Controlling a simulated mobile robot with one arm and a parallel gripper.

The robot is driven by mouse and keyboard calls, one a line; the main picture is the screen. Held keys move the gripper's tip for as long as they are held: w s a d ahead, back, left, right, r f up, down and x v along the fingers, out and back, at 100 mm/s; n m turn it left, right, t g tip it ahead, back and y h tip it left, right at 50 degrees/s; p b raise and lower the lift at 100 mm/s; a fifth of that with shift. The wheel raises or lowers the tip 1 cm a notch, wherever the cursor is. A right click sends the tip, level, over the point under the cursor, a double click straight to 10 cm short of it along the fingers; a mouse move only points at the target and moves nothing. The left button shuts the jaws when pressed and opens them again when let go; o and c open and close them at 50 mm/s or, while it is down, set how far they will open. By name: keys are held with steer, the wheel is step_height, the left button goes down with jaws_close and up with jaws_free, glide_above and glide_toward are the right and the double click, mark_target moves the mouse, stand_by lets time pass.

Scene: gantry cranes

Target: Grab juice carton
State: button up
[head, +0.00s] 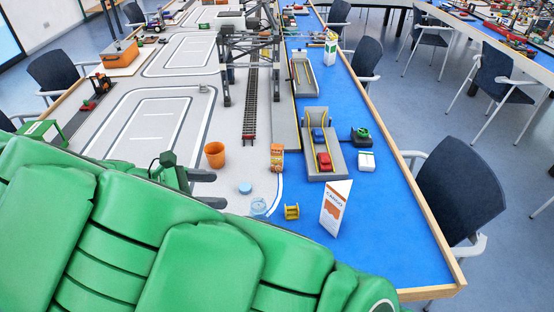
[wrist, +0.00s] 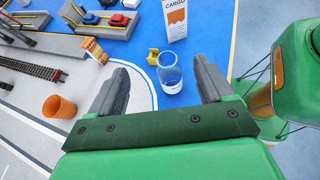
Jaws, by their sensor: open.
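The juice carton (head: 277,157) is a small orange box standing upright on the grey board near its edge with the blue area. It also shows in the wrist view (wrist: 93,50), upper left, beyond and left of my left finger. My gripper (head: 208,188) is open, its two dark fingers left of and nearer than the carton in the head view. In the wrist view my gripper (wrist: 160,72) has the fingers spread wide, with the carton outside them and nothing held.
A clear blue-rimmed container (wrist: 170,75) appears between the fingers in the wrist view. An orange cup (head: 214,154) stands left of the carton. A yellow piece (head: 292,211) and a white cargo sign (head: 335,208) stand to the right. A grey ramp with toy cars (head: 323,150) lies beside the carton.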

steer(key=w+a+f+m+g+y, duration=0.2)
steer(key=w+a+f+m+y, duration=0.2)
steer(key=a+f+y, duration=0.45)
steer(key=w+a+f+m+t+y, duration=0.1)
steer(key=w+a+f+m+y, duration=0.15)
steer(key=w+y, duration=0.3)
step_height(320, 180, up, 13)
steer(key=m+t+h, duration=0.5)
steer(key=m+t, duration=0.5)
steer(key=m, duration=0.8)
glide_above(278, 147)
steer(key=s+a, duration=0.1)
steer(key=s, duration=0.4)
steer(key=f, duration=1.8)
steer(key=shift+a+f, duration=0.2)
steer(key=shift+w, duration=0.1)
steer(key=shift+x, duration=3.8)
steer(key=shift+d+f, duration=0.1)
steer(key=shift+f, duration=0.05)
steer(key=c, duration=1.2)
